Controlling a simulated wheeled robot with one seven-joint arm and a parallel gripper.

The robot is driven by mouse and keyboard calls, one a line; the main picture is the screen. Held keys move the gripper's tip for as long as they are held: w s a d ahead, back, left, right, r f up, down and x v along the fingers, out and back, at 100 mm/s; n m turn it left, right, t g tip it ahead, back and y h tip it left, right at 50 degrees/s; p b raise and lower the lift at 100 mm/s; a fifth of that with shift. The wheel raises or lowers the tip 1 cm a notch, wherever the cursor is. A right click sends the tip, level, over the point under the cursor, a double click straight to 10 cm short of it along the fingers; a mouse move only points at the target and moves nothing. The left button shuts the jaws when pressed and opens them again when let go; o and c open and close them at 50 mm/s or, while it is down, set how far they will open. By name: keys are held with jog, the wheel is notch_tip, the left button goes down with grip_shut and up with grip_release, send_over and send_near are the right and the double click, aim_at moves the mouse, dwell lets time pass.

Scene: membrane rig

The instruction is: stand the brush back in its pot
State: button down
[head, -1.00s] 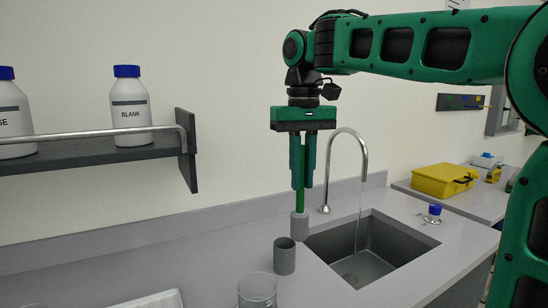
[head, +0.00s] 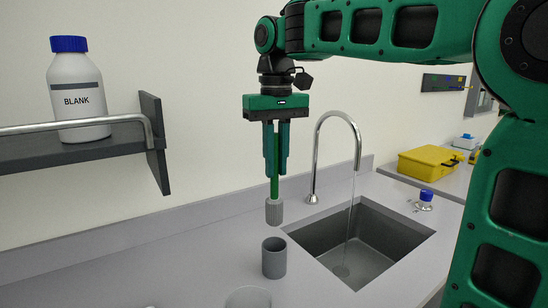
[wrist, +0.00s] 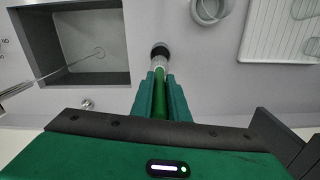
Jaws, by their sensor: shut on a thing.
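The brush (head: 274,212) has a green handle and a grey ribbed head. It hangs upright, head down, from my gripper (head: 276,168), which is shut on its handle. The pot (head: 274,262) is a dark grey cup standing on the counter. In the head view the brush head is straight above the pot's mouth, with a small gap between them. In the wrist view the green handle (wrist: 160,100) runs between my fingers, and the pot's dark mouth (wrist: 160,49) shows just beyond the head, which partly covers it.
A glass beaker (head: 248,299) stands in front of the pot. A sink (head: 385,225) with a running tap (head: 315,165) lies to the right. A shelf (head: 75,150) with a BLANK bottle (head: 78,95) is at left. A white ribbed tray (wrist: 280,30) shows in the wrist view.

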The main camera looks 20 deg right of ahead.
aim_at(276, 200)
jog(key=shift+a+f, duration=0.1)
jog(key=shift+f, duration=5.25)
jog(key=c, duration=1.6)
grip_release()
jog(key=shift+c, duration=0.2)
notch_tip(276, 200, up, 11)
jog(key=shift+f, duration=0.2)
